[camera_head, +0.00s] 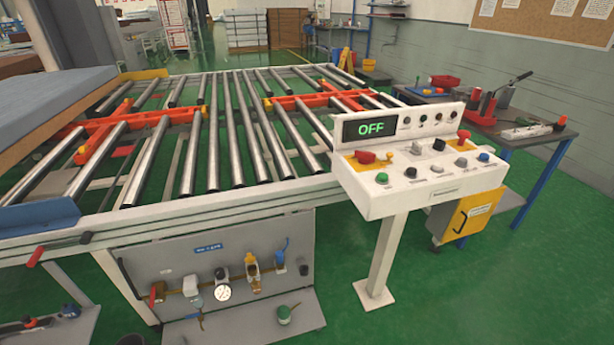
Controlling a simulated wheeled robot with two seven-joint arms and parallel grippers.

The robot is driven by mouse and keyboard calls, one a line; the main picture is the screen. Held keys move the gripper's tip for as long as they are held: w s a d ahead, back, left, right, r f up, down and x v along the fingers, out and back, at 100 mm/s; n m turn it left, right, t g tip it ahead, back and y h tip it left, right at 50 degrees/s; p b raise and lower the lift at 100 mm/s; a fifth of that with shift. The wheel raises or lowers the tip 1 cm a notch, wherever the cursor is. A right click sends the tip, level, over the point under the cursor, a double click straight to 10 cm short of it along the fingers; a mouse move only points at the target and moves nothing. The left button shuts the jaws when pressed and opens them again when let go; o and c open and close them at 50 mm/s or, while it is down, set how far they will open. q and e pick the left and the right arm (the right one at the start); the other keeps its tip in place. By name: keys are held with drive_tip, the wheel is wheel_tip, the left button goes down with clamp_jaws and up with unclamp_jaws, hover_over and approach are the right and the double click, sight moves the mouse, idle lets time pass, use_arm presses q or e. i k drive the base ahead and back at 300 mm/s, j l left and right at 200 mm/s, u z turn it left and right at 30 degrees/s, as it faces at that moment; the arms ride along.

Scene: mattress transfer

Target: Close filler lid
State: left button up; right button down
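Neither of my grippers is in view. Under the near edge of the roller table, a grey panel (140,270) carries a row of pneumatic fittings with a round white gauge (223,293), a brass fitting (252,270) and a blue-handled valve (281,258).
A white control console (425,195) reading OFF stands right of the roller table (240,205). A blue mattress (45,105) lies at the left. A tool bench (535,137) stands at the right. A low grey surface with tools (75,330) is at bottom left. Green floor is clear at front right.

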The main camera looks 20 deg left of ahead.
sight(251, 259)
drive_tip(key=u, duration=1.1)
